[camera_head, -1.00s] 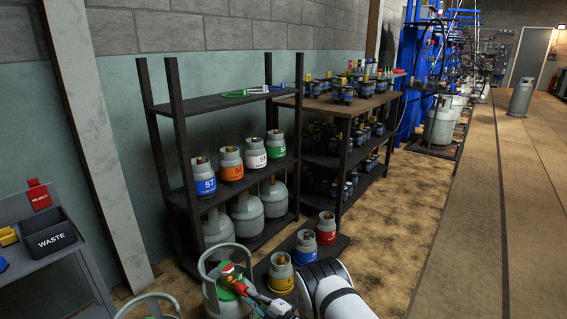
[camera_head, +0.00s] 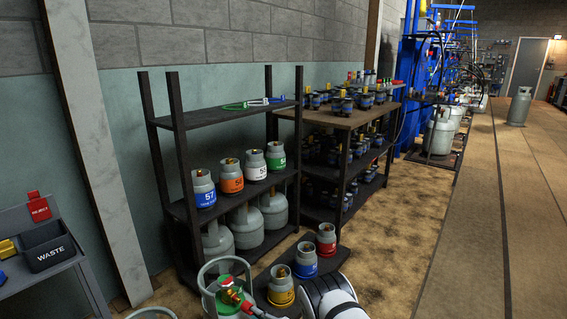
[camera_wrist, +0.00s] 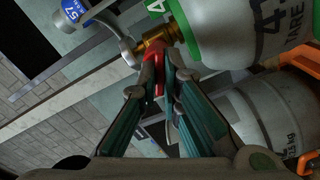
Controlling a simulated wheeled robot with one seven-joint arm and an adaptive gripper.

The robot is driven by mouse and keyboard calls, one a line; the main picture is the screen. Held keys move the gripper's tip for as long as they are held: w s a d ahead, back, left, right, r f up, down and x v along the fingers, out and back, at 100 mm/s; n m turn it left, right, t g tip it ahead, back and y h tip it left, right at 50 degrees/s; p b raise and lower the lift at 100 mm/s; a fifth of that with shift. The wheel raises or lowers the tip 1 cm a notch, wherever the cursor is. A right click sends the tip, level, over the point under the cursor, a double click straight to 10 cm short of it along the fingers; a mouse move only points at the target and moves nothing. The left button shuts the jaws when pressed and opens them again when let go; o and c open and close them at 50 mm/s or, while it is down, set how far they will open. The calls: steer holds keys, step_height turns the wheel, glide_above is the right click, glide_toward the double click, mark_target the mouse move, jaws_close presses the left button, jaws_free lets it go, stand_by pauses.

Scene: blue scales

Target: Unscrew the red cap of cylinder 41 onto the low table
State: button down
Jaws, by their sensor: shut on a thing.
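Cylinder 41 is grey with a white body, a green band (camera_wrist: 210,38) and a black "41" in the wrist view. A brass valve (camera_wrist: 160,36) sticks out from its top. The red cap (camera_wrist: 153,51) sits at the end of this valve, between my fingertips. My gripper (camera_wrist: 160,88) is shut on the red cap, and the fingers hide part of it. In the head view the cylinder (camera_head: 210,303) stands low in front, inside its grey guard ring, with my gripper (camera_head: 236,296) at its top. The cap's thread is hidden.
At left stands a grey low table (camera_head: 45,275) with a black WASTE bin (camera_head: 48,246). Several small cylinders with yellow, blue and red bands (camera_head: 281,287) stand on a dark base close to my arm. A black shelf (camera_head: 190,118) stands behind.

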steer(key=shift+p+v, duration=0.95)
steer(key=shift+v, duration=1.6)
